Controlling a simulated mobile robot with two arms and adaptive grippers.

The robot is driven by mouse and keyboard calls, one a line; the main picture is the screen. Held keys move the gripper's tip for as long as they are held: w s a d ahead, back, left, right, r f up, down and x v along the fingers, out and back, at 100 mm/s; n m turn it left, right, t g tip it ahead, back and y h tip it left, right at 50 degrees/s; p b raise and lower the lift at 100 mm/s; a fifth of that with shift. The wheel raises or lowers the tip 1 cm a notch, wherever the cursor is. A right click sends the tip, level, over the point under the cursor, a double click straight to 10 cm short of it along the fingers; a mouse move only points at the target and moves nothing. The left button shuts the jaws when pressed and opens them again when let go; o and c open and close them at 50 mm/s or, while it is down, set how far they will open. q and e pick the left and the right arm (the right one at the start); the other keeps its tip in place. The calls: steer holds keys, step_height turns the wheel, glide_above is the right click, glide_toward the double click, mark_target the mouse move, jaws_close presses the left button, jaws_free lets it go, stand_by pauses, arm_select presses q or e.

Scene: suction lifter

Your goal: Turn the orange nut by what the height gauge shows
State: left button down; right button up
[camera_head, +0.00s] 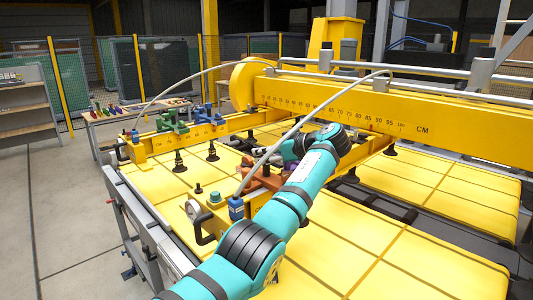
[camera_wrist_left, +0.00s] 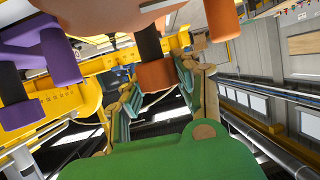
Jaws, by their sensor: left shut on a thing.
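An orange clamp assembly (camera_head: 262,182) sits on the near yellow crossbar in the head view, partly hidden behind my left arm. In the left wrist view, an orange cylindrical part (camera_wrist_left: 156,75), apparently the orange nut, shows below a black stem. My left gripper (camera_wrist_left: 158,88) has its tan-and-green fingers on either side of this part and is shut on it; the exact contact is unclear. In the head view the fingers are hidden by my teal arm. A small round pale dial (camera_head: 193,210), possibly the height gauge, sits at the crossbar's near end; its reading is too small to tell.
A long yellow beam (camera_head: 340,105) with a centimetre scale crosses the scene. Blue and green clamps (camera_head: 173,122) sit on the far crossbar. Black suction cups hang over yellow panels (camera_head: 385,250). Purple parts (camera_wrist_left: 62,65) are close to the gripper. A hose arches above.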

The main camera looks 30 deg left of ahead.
arm_select(q)
steer(key=shift+n+g, duration=0.3)
stand_by(0.5)
steer(key=c, duration=0.9)
jaws_free()
steer(key=shift+a, duration=0.1)
steer(key=v, duration=1.2)
steer(key=shift+w+f, duration=0.1)
